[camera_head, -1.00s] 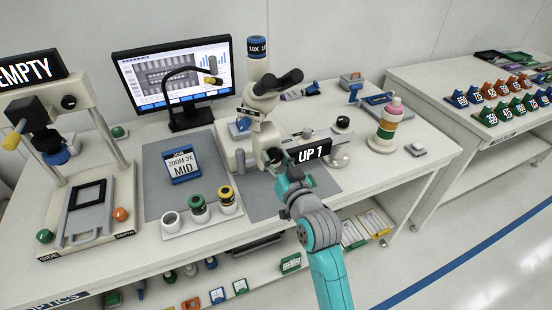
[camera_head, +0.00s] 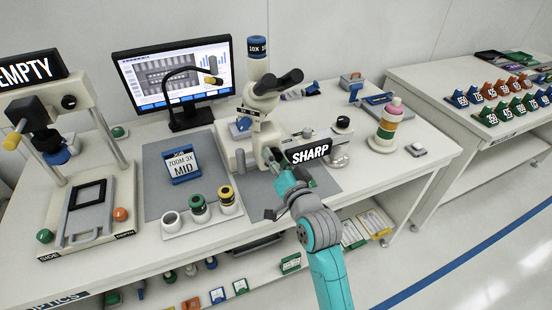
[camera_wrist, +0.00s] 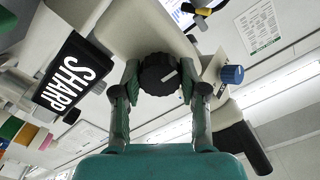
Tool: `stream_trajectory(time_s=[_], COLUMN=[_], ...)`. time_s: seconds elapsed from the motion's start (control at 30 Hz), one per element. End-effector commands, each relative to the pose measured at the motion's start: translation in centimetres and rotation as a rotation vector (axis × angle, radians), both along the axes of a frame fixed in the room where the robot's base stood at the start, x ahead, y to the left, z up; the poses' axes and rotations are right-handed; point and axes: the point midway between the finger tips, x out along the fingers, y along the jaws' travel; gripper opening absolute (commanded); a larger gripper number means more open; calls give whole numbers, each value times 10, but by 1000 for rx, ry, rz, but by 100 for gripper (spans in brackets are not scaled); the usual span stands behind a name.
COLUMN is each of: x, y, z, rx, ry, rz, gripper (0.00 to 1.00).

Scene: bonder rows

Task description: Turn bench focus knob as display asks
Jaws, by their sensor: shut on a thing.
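The black focus knob (camera_wrist: 160,74) with a white pointer line sits between the two fingers of my gripper (camera_wrist: 160,85) in the wrist view. The fingers are shut on it from both sides. In the head view my gripper (camera_head: 272,160) reaches to the side of the microscope (camera_head: 262,100), and the knob is mostly hidden there. The display (camera_head: 310,152) beside the knob reads "SHARP"; it also shows in the wrist view (camera_wrist: 72,75).
A blue knob (camera_wrist: 232,74) is close to the right finger in the wrist view. A job card (camera_head: 181,166) and a holder with several cups (camera_head: 190,227) stand left of the microscope. A stacked ring tower (camera_head: 386,125) stands to the right.

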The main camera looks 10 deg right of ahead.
Motion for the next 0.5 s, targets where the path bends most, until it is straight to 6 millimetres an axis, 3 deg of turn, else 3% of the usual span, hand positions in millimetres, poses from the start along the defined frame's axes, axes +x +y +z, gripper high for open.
stream_trajectory(time_s=[0.27, 0.3, 0.4, 0.5], x=[0, 0, 0, 0], y=[0, 0, 0, 0], z=[-1, -1, -1, -1], rx=[-1, -1, 0, 0], ry=[2, 2, 1, 1], rz=[0, 0, 0, 0], gripper=[8, 45, 68, 68])
